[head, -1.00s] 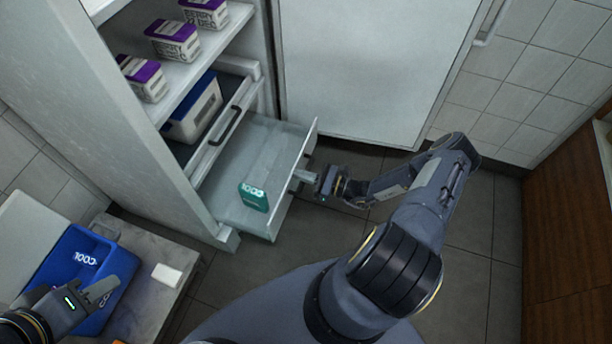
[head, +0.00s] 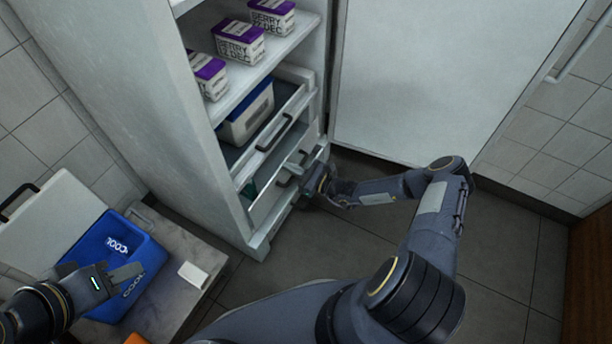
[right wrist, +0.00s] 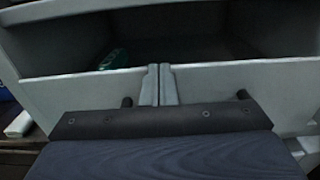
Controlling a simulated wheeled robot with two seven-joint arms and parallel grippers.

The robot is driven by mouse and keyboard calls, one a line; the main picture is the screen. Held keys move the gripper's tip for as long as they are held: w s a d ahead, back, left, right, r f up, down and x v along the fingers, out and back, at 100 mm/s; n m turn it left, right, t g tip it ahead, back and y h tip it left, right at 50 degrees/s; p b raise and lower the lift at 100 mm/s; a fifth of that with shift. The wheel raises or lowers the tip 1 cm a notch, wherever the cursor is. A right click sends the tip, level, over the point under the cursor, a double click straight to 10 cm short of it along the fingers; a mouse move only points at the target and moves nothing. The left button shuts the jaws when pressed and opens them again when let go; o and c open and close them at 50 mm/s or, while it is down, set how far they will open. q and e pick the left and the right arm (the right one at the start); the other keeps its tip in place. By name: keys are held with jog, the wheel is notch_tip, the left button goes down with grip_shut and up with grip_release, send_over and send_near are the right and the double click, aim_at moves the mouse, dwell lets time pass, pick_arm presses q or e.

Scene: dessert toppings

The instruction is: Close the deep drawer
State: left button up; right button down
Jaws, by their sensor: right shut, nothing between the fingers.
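The deep drawer (head: 266,208) is the lower one in the white fridge cabinet. It stands open by only a small gap in the head view. In the right wrist view its pale front panel (right wrist: 80,96) and dark handle mounts show, with a dark interior behind. A green box (right wrist: 112,59) lies inside, mostly hidden. My right gripper (head: 296,164) is shut and empty at the drawer's front. Its fingertips (right wrist: 160,84) overlap the panel between the handle mounts; I cannot tell whether they touch it. My left gripper (head: 128,272) is over the blue crate, its jaw state unclear.
The upper drawer (head: 287,130) holds a blue and white tub (head: 247,115). Purple-lidded tubs (head: 238,42) stand on the shelf above. The open fridge door (head: 440,80) is at the right. A blue crate (head: 150,252) and a white block (head: 193,274) are on the low counter. Floor is clear at front right.

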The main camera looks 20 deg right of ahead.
pick_arm(q)
jog(key=shift+f+b, duration=0.55)
jog(key=shift+f, duration=0.05)
pick_arm(e)
jog(key=x, duration=0.6)
pick_arm(q)
jog(key=shift+s+d, duration=0.1)
pick_arm(e)
jog(key=shift+w+r, duration=0.15)
jog(key=shift+w, duration=0.05)
